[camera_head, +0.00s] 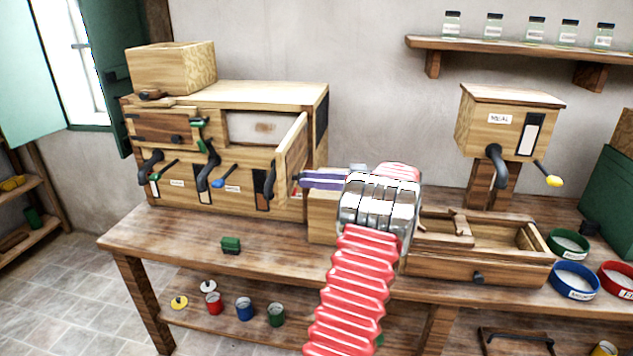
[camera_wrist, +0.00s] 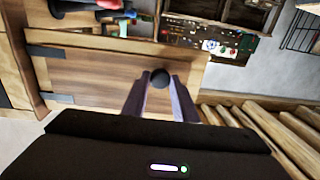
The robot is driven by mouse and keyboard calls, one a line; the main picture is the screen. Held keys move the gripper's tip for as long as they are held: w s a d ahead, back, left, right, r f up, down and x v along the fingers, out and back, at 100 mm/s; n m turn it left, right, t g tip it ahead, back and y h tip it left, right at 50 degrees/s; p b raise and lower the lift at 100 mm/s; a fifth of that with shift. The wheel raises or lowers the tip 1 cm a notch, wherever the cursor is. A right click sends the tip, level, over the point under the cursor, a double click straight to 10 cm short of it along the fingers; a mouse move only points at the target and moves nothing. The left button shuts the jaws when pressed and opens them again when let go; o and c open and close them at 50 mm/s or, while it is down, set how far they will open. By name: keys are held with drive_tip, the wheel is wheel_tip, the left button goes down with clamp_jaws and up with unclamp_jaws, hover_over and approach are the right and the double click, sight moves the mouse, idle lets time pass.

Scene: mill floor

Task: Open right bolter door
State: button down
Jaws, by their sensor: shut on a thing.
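The bolter (camera_head: 270,92) is the wooden cabinet at the left of the bench. Its right door (camera_head: 293,150) stands swung outward from the front, hinged at its right side, and the upper right compartment (camera_head: 265,128) is exposed. In the wrist view the door (camera_wrist: 110,82) fills much of the middle, with dark hinge straps at its left. My gripper (camera_head: 299,179) reaches the door from the right. In the wrist view my gripper (camera_wrist: 159,88) is shut on the door's dark round knob (camera_wrist: 160,77). In the head view the knob is hidden.
The bolter's left door (camera_head: 165,127) is closed. Dark handles (camera_head: 208,168) stick out of the bolter's front. An open wooden drawer box (camera_head: 480,268) lies right of my arm, below the meal hopper (camera_head: 510,125). A small green block (camera_head: 231,245) sits near the bench's front edge.

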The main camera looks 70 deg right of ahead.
drive_tip(key=shift+s+d+r, duration=0.1)
drive_tip(key=shift+s+r, duration=0.05)
drive_tip(key=shift+s, duration=0.1)
drive_tip(key=c, duration=1.4)
unclamp_jaws()
drive_tip(key=s+d, duration=0.2)
drive_tip(key=s, duration=1.1)
drive_tip(key=shift+s, duration=0.3)
drive_tip(key=shift+s, duration=0.15)
